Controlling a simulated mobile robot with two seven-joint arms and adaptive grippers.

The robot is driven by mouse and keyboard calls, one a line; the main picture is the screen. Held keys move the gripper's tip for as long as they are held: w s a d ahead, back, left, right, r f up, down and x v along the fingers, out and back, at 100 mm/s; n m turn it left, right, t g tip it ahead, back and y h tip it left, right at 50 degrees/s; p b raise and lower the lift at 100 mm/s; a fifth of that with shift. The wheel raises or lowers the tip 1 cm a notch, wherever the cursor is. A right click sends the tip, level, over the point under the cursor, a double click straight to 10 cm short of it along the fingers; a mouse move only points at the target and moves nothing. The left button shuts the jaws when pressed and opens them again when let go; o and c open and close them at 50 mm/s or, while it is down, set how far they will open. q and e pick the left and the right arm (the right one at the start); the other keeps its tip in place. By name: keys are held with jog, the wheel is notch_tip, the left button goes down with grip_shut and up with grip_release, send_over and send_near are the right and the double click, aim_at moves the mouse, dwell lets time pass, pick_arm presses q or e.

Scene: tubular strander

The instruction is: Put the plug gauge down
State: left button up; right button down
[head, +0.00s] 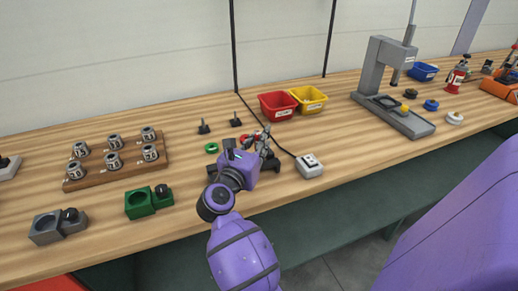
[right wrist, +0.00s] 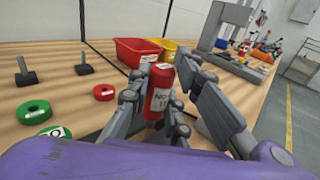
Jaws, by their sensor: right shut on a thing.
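The plug gauge (right wrist: 160,90) shows in the right wrist view as a red cylinder with a white label with black print. It stands roughly upright between the fingers of my right gripper (right wrist: 166,112), which is shut on it. Its lower part is hidden by the fingers. In the head view my right gripper (head: 262,146) is over the middle of the bench, and the gauge cannot be made out clearly there. My left gripper is not in view.
A green ring (right wrist: 33,112) and a red ring (right wrist: 104,92) lie near the gripper. Two black pegs (head: 204,127) stand behind. Red (head: 277,105) and yellow (head: 309,99) bins are farther back. A white labelled box (head: 309,166) sits to the right, with clear wood beyond it.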

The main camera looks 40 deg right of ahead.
jog(key=shift+w+d+f, duration=0.1)
jog(key=shift+f, duration=0.8)
jog(key=shift+w+d+f, duration=0.1)
jog(key=shift+f, duration=0.75)
jog(key=shift+f+b, duration=0.25)
jog(key=shift+b, duration=0.05)
jog(key=c, duration=1.6)
grip_release()
jog(key=shift+r, duration=0.1)
jog(key=shift+a+r, duration=0.15)
jog(key=shift+a, duration=0.05)
jog(key=b+v, duration=0.1)
jog(key=v, duration=0.4)
jog(key=b+v, duration=0.1)
jog(key=v, duration=0.4)
jog(key=shift+s+a+f, duration=0.2)
jog(key=shift+s+a, duration=0.05)
jog(key=shift+s+a+r, duration=0.15)
jog(key=shift+s+a, duration=0.1)
jog(key=shift+a, duration=0.2)
